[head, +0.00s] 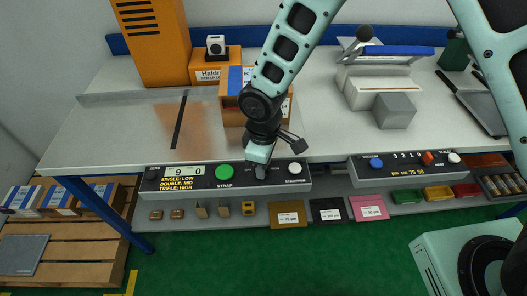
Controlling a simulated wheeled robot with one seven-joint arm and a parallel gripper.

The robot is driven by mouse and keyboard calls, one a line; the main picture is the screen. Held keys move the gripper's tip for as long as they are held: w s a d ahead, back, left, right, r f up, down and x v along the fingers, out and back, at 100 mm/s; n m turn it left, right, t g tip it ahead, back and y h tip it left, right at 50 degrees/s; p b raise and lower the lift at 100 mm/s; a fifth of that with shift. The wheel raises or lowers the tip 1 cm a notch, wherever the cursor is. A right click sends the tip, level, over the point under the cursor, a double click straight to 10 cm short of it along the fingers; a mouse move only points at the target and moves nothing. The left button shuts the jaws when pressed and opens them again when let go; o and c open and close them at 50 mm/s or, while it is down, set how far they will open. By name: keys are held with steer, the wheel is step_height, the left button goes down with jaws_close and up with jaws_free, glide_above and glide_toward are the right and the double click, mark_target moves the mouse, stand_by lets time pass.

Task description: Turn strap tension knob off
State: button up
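A dark control panel (200,184) runs along the table's front edge. It has a digital display, a green button labelled STRAP (223,172) and a white knob (295,168) at its right end with a small label below. My gripper (261,172) points down at the panel between the green button and the white knob. Its tips are at or just above a small dark part there, which they mostly cover. I cannot make out the tension knob itself or its setting, nor whether the fingers touch it or are closed.
An orange box with a blue-and-white pack (237,80) stands behind my gripper. A second panel (400,167) with blue, red and white controls sits to the right. A shelf below holds several coloured boxes. The tabletop left of my arm is mostly clear.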

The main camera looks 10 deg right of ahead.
step_height(320, 180, up, 17)
steer(key=b, duration=0.1)
stand_by(0.3)
steer(key=shift+r, duration=0.15)
steer(key=s+d+m, duration=0.2)
steer(key=s+d, duration=0.3)
steer(key=s, duration=0.4)
steer(key=s+d+r+m, duration=0.1)
steer(key=s+d+m, duration=0.2)
steer(key=s, duration=0.6)
steer(key=shift+d+r+m+y, duration=0.25)
steer(key=shift+d+m+y, duration=0.05)
steer(key=shift+d, duration=0.65)
